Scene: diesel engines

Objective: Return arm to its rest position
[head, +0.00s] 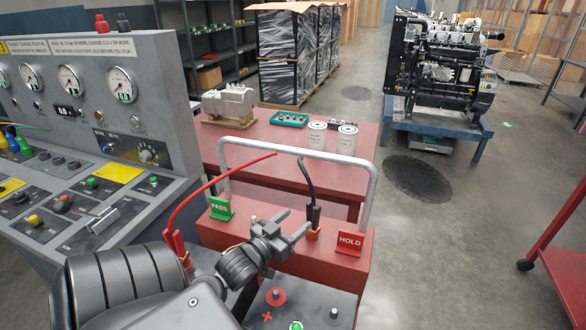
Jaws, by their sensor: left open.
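My left gripper (296,222) is open, with its dark fingers pointing right, and nothing shows between them. It hangs in front of the red box (345,268) with the grey tube handle, between the PASS and HOLD signs. My left arm comes in from the lower left and hides part of the box. A black clamp (313,220) on a black cable stands upright just right of the fingertips; I cannot tell whether they touch. A red clamp (177,248) on a red cable stands left of the gripper. My right gripper is out of view.
A green PASS sign (220,207) and red HOLD sign (349,241) flank the gripper. A gauge console (150,100) stands at left. Behind is a red table (260,148) with two white filters (347,139). An engine (440,70) sits farther back.

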